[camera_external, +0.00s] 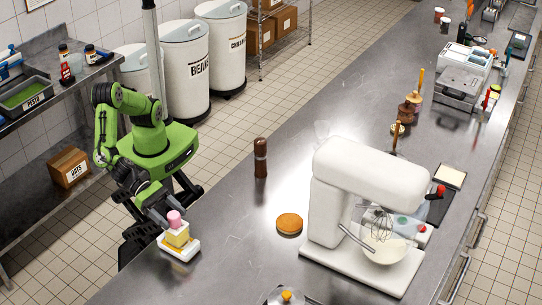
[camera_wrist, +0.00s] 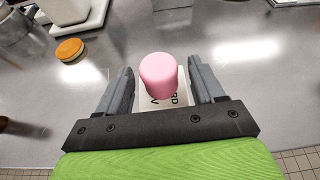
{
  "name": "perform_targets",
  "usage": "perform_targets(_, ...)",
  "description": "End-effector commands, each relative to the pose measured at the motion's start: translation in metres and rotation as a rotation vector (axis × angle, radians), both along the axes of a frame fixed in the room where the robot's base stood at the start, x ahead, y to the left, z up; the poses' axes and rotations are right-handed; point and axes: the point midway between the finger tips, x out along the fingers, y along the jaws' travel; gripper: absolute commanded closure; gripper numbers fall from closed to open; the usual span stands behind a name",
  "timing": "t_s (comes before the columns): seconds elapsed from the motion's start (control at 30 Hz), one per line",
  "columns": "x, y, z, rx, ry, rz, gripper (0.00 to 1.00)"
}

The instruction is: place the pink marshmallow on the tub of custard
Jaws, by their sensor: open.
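The pink marshmallow (camera_external: 174,217) is a short cylinder standing upright on top of the yellow and white tub of custard (camera_external: 178,240) near the counter's left edge. In the wrist view the marshmallow (camera_wrist: 165,75) is between the two fingers of my gripper (camera_wrist: 165,88), with a gap on each side. The fingers are open and not touching it. Below it, part of a white label with dark letters shows on the tub (camera_wrist: 178,104); the marshmallow and gripper hide the rest. In the external view my gripper (camera_external: 164,214) is right at the marshmallow.
A brown pepper mill (camera_external: 260,158) stands behind on the counter. An orange-brown round item (camera_external: 289,223) lies to the right, before a large white stand mixer (camera_external: 350,210). A glass-lidded item (camera_external: 287,296) is at the front edge. The steel counter between them is clear.

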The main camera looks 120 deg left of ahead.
Motion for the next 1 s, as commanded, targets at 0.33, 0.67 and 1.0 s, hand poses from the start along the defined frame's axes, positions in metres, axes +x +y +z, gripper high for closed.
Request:
perform_targets(0.33, -0.081, 0.000, 0.034, -0.001, 0.002, -0.007, 0.32)
perform_targets(0.67, -0.110, 0.003, 0.045, -0.001, 0.001, 0.002, 0.32)
perform_targets(1.0, -0.074, 0.174, 0.070, -0.827, 0.282, 0.779, 0.32)
